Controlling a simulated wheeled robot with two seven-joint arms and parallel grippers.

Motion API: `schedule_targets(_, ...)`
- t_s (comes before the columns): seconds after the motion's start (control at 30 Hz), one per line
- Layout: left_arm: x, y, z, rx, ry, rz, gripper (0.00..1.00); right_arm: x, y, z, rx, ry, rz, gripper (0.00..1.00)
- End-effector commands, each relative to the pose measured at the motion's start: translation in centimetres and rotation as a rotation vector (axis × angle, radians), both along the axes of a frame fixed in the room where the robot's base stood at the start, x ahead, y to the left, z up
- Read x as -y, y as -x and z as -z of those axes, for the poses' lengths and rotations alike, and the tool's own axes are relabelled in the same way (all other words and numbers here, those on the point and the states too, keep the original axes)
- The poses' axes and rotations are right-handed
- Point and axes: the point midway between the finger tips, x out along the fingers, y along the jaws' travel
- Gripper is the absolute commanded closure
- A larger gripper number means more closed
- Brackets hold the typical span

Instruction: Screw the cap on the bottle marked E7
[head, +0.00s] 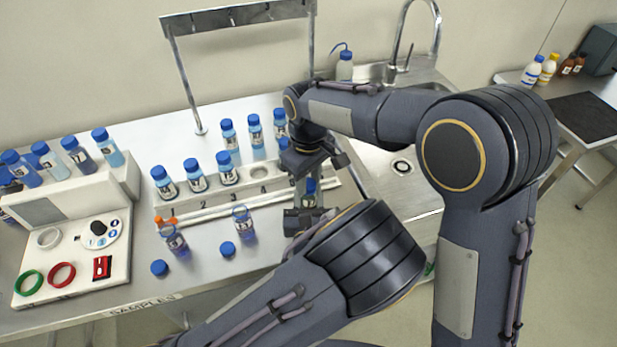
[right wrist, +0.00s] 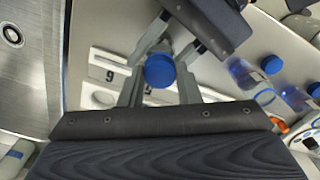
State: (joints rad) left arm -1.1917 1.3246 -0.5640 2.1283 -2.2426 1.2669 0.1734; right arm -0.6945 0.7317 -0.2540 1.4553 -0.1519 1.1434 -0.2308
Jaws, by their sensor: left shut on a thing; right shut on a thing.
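My right gripper (head: 309,172) reaches down from above at the right end of the bottle rack. In the right wrist view its fingers (right wrist: 159,90) are shut around a blue cap (right wrist: 160,70). My left gripper (head: 304,212) comes in low from the front and is shut on a bottle (head: 310,193) below that cap. The left gripper (right wrist: 172,38) also shows in the right wrist view. The bottle is mostly hidden by the grippers. I cannot read its mark or tell how the cap sits on it.
A numbered white rack (head: 260,188) holds several blue-capped bottles. Two uncapped bottles (head: 173,238) (head: 243,222) stand in front, with loose blue caps (head: 159,268) (head: 227,249) nearby. A white station (head: 75,255) with rings is at left. The sink (head: 405,75) is behind my right arm.

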Motion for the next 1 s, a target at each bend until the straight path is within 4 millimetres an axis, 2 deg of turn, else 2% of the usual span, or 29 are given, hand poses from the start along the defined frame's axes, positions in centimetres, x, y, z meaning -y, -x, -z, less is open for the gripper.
schedule_targets(0.17,0.0,0.0,0.0,0.000,0.000,0.001,1.00,0.0,-0.1,0.0,0.002,-0.001,-0.002,0.97)
schedule_targets(0.2,0.0,0.0,0.0,0.000,0.000,0.001,1.00,0.0,-0.1,0.0,0.002,-0.001,-0.002,0.67)
schedule_targets(0.37,0.0,0.0,0.0,0.000,0.000,0.001,1.00,0.0,-0.1,0.0,0.002,-0.001,-0.003,0.48)
schedule_targets(0.67,0.0,0.0,0.0,0.000,0.000,0.000,1.00,0.0,-0.1,-0.3,0.002,-0.001,-0.004,0.48)
schedule_targets(1.0,0.0,0.0,0.0,0.000,0.000,0.000,1.00,0.0,-0.1,-4.3,0.002,-0.002,-0.004,0.48)
